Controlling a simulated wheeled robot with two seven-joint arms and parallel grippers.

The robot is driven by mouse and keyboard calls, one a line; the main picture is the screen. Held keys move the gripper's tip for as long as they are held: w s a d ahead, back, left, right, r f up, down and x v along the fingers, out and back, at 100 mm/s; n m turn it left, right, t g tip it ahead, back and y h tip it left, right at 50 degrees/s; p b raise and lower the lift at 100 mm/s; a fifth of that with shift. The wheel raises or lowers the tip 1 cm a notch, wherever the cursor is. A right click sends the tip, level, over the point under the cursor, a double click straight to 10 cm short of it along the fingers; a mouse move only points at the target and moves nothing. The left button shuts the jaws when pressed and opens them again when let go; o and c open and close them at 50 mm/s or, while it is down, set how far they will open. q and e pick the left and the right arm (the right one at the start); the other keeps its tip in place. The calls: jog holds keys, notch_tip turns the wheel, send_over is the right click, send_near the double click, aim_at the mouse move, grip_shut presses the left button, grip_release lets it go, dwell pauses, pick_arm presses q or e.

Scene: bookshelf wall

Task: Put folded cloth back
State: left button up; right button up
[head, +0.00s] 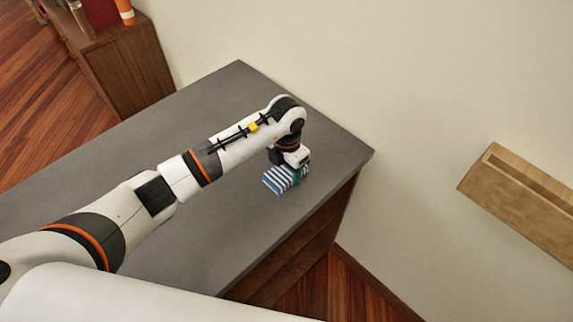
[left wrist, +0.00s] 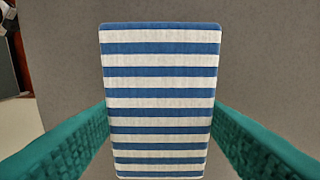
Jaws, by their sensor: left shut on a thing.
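The folded cloth (head: 276,182) has blue and white stripes. In the head view it is at my left gripper (head: 291,175), over the grey top near its right end. In the left wrist view the cloth (left wrist: 160,100) fills the middle, between the two teal fingers of my left gripper (left wrist: 160,135), which is shut on it. I cannot tell whether the cloth touches the grey surface below it. The gripper and wrist hide part of the cloth in the head view. My right gripper is not in view.
The grey top (head: 190,115) of the brown cabinet (head: 300,250) is clear around my left arm. A wooden wall shelf (head: 520,205) is on the right. A brown bookcase (head: 130,65) with items stands at the upper left. A pale wall runs behind.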

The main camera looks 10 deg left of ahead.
aim_at(287, 170)
pick_arm(q)
jog(key=o, duration=0.5)
jog(key=shift+f, duration=0.15)
jog(key=o, duration=0.4)
jog(key=shift+o, duration=0.2)
jog(key=shift+r, duration=0.3)
notch_tip(287, 170, up, 12)
jog(key=b, duration=0.4)
jog(key=shift+f, duration=0.15)
